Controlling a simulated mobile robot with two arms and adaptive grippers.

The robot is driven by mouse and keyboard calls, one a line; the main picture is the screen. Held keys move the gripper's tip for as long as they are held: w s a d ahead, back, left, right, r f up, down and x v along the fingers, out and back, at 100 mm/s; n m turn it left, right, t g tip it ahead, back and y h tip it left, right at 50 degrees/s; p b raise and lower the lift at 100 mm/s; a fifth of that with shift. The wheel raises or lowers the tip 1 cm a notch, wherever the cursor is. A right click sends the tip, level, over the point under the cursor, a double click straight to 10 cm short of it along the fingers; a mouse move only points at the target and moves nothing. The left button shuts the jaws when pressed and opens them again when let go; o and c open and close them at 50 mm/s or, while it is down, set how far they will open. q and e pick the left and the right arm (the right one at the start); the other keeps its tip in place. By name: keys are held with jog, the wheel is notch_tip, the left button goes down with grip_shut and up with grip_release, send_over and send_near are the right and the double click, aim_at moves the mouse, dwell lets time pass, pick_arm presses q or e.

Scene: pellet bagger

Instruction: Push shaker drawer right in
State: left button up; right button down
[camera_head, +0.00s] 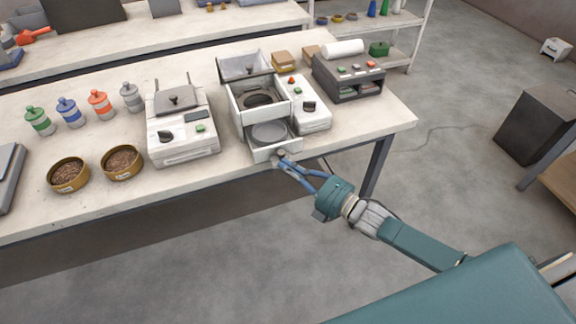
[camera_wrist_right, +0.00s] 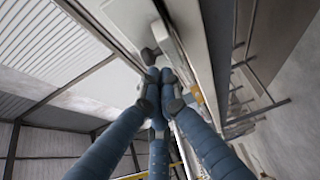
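The white shaker (camera_head: 242,93) stands near the table's front edge with its grey lid raised. Its lower drawer (camera_head: 262,152) is pulled out at the front, and a grey round pan lies in it. A dark knob on the drawer front (camera_head: 282,154) also shows in the right wrist view (camera_wrist_right: 150,53). My right gripper (camera_head: 284,161) is at this knob, in front of the drawer. In the right wrist view its blue fingers (camera_wrist_right: 160,74) come together at the tips, with nothing seen between them. I cannot tell whether they touch the knob. My left gripper is out of view.
A white button box (camera_head: 318,118) stands right beside the shaker, with a dark grey machine (camera_head: 348,84) further right. A white lidded device (camera_head: 182,135) and two pellet bowls (camera_head: 122,162) are to the left. The floor before the table is clear.

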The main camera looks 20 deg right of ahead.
aim_at(275, 142)
jog(key=w+b, duration=0.2)
jog(key=w, duration=0.1)
jog(key=w+b, duration=0.2)
jog(key=w, duration=0.2)
jog(key=w+b, duration=0.2)
jog(key=w, duration=0.1)
jog(key=shift+w+a+f+b, duration=0.2)
jog(key=shift+a+b, duration=0.05)
jog(key=shift+b, duration=0.1)
jog(key=shift+w+r, duration=0.1)
jog(key=shift+w, duration=0.05)
jog(key=shift+r, duration=0.2)
